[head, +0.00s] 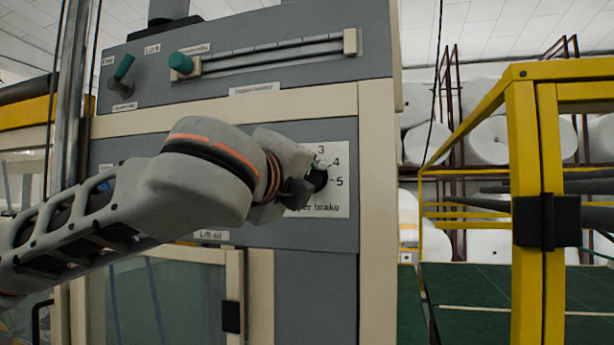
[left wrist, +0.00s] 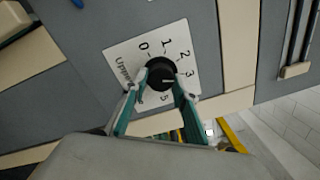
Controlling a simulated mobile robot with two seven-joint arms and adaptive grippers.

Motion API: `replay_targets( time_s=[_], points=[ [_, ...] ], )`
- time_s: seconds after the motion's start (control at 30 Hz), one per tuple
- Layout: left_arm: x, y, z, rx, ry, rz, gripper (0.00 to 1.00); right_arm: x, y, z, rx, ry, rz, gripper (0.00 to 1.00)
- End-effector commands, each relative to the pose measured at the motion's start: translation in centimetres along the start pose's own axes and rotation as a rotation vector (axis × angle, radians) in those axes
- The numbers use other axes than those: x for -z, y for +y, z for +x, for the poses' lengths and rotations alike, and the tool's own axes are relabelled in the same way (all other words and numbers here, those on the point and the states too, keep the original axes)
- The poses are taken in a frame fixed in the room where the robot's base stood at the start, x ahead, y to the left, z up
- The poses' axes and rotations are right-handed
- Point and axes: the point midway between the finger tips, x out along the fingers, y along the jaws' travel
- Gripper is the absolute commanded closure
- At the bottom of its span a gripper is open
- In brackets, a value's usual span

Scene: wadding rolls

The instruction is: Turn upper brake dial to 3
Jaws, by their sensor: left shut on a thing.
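The upper brake dial is a black round knob (head: 317,180) on a white label plate (head: 335,205) on the grey panel. In the head view 3, 4 and 5 show on the plate, and my gripper covers its left part. In the left wrist view the knob (left wrist: 159,72) sits between the two green fingers of my left gripper (left wrist: 160,84), which is shut on it. There 0, 1, 2, 3 and 5 show around the knob; 4 looks hidden by a finger. A short pale mark on the knob points right, near the 3 side; its exact reading is unclear. My right gripper is out of view.
Above are a green-tipped lever (head: 124,68) and a slider with a green knob (head: 181,63) on a long rail. A yellow frame (head: 523,200) stands at the right, with white rolls (head: 487,142) behind. A glazed door (head: 165,300) is below the panel.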

Motion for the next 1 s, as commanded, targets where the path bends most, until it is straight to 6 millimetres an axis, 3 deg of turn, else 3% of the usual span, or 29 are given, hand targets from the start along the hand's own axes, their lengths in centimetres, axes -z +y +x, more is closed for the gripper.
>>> replay_targets(
  time_s=[0.37,0.4,0.43,0.8,1.0],
  points=[
    [0.1,0.1,0.0,-0.001,0.002,0.004,0.94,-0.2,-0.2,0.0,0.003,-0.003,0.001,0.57],
    [0.1,0.1,0.0,-0.001,0.002,0.003,0.62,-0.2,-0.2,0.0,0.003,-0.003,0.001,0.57],
    [0.1,0.1,0.0,-0.001,0.002,0.003,0.55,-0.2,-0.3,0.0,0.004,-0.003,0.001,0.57],
    [0.0,0.0,-0.2,0.0,0.001,0.003,0.55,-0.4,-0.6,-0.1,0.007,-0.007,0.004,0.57],
    [0.0,-0.1,-2.4,0.003,0.001,0.003,0.55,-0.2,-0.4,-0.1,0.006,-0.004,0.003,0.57]
  ],
)
